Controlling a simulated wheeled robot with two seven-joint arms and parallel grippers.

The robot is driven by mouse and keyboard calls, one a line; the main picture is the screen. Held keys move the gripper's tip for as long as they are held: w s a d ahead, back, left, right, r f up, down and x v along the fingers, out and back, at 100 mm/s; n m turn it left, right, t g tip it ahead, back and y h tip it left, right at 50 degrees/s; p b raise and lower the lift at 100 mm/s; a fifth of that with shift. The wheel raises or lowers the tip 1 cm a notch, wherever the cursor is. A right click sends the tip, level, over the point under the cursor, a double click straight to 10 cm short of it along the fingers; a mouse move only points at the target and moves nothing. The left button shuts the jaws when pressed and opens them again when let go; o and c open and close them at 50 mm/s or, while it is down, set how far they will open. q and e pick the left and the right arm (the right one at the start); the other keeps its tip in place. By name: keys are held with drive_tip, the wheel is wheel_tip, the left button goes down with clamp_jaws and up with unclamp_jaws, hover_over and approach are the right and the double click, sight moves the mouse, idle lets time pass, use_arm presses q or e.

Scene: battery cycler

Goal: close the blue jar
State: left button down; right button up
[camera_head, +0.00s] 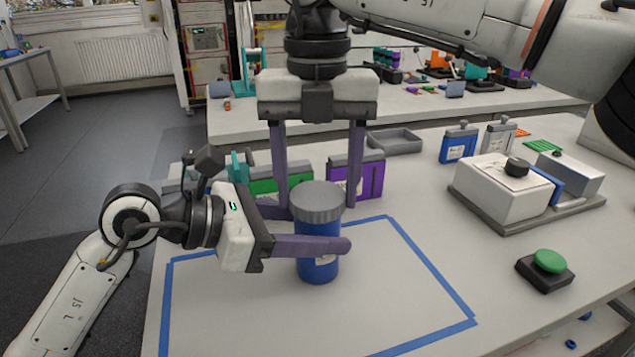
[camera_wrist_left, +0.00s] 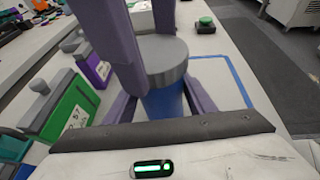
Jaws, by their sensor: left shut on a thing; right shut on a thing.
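The blue jar (camera_head: 318,272) stands upright on the table inside a blue tape outline, with a pale label on its side. A grey ridged lid (camera_head: 317,207) sits level on its top; I cannot tell how tightly it is seated. My left gripper (camera_head: 318,238) comes in from the left and is shut on the jar's body; its far finger is mostly hidden behind the jar. My right gripper (camera_head: 316,198) points down from above and is shut on the lid, one finger at each side. The left wrist view also shows the jar (camera_wrist_left: 163,102) under the lid (camera_wrist_left: 163,60).
Green (camera_head: 275,184) and purple (camera_head: 371,176) containers stand just behind the jar. A white device (camera_head: 505,190) and a green button (camera_head: 549,262) are at the right. Blue and grey containers (camera_head: 458,145) stand at the back right. The taped area right of the jar is clear.

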drive_tip(key=m, duration=0.7)
drive_tip(key=o, duration=1.2)
drive_tip(key=shift+o, duration=0.2)
drive_tip(key=shift+r, duration=0.1)
wheel_tip(320, 180, up, 12)
use_arm(q)
drive_tip(key=c, duration=0.7)
unclamp_jaws()
